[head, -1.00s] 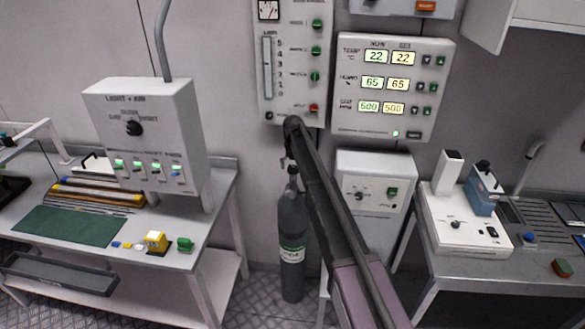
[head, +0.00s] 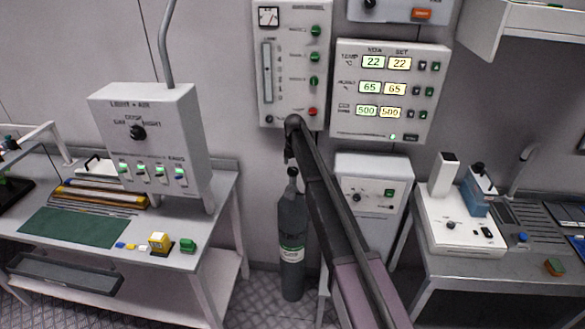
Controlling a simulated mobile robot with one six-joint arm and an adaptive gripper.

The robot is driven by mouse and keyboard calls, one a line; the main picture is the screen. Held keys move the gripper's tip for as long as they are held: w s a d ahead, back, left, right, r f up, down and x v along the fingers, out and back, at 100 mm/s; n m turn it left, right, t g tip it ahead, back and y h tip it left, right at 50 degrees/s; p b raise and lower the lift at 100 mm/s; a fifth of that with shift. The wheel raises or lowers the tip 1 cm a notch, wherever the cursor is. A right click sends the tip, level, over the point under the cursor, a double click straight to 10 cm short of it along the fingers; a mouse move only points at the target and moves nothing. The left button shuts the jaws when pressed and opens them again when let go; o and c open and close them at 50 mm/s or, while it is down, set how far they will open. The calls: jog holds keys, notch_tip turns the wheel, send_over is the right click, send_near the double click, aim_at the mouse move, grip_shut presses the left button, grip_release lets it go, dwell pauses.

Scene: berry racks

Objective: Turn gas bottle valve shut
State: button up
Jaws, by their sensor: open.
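The gas bottle (head: 291,235) is a dark grey cylinder with a green and white label. It stands upright on the floor by the back wall, between the left bench and a white cabinet. Its valve (head: 292,175) is a small dark knob at the top. My gripper (head: 289,160) is at the end of my dark arm, just above the valve, pointing down. It is small and dark here. I cannot tell whether it touches the valve. My arm hides part of the bottle's right side.
A white flow panel (head: 289,95) and a display panel (head: 390,60) hang on the wall behind my arm. A white cabinet (head: 375,170) stands close on the right. The left bench (head: 215,185) and the right bench (head: 460,270) flank the bottle. Patterned floor shows between them.

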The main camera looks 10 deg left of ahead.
aim_at(293, 170)
jog(key=shift+w+r+m+p, duration=0.2)
jog(key=shift+r+m+p, duration=0.25)
jog(key=shift+m, duration=0.65)
notch_tip(293, 170, up, 2)
jog(key=m+p, duration=0.1)
jog(key=m, duration=0.1)
jog(key=m+p, duration=0.1)
jog(key=m, duration=0.2)
jog(key=shift+w+a+r, duration=0.1)
jog(key=shift+w+r, duration=0.05)
jog(key=r+m+p, duration=0.1)
jog(key=m, duration=0.3)
jog(key=r+m+p, duration=0.1)
jog(key=m, duration=0.1)
jog(key=shift+w+a+r+m+p, duration=0.1)
jog(key=shift+w+r+m+p, duration=0.1)
jog(key=shift+r+m+p, duration=0.15)
jog(key=r+m+p, duration=0.1)
jog(key=m, duration=0.3)
jog(key=r+m+p, duration=0.2)
jog(key=m, duration=0.3)
jog(key=w+r+m+p, duration=0.1)
jog(key=r+m+p, duration=0.1)
jog(key=m, duration=0.3)
jog(key=shift+a, duration=0.2)
jog(key=shift+f, duration=0.15)
notch_tip(293, 170, down, 14)
jog(key=b, duration=1.3)
jog(key=shift+r+b, duration=0.25)
jog(key=shift+b, duration=0.15)
